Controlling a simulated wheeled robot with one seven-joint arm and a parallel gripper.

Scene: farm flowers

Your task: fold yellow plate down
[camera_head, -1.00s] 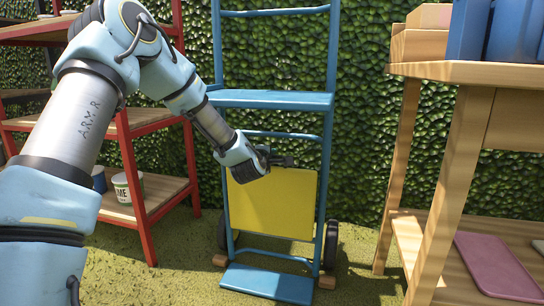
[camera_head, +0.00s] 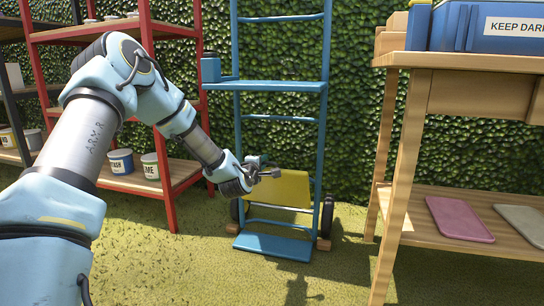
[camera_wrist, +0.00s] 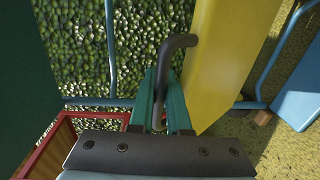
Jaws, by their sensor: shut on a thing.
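The yellow plate (camera_head: 290,190) is on the blue hand truck (camera_head: 323,130), between its upper shelf (camera_head: 285,86) and its bottom plate (camera_head: 272,247). It is tilted out from the frame toward me. My gripper (camera_head: 268,172) is at the plate's upper left edge. In the wrist view the green fingers of my gripper (camera_wrist: 165,98) are shut on a dark bent handle (camera_wrist: 163,68). The yellow plate (camera_wrist: 225,62) stands just right of the handle.
A red shelf rack (camera_head: 160,130) with labelled pots (camera_head: 150,166) stands close on the left. A wooden table (camera_head: 400,150) with a blue box (camera_head: 490,27) stands on the right. The grass in front is open.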

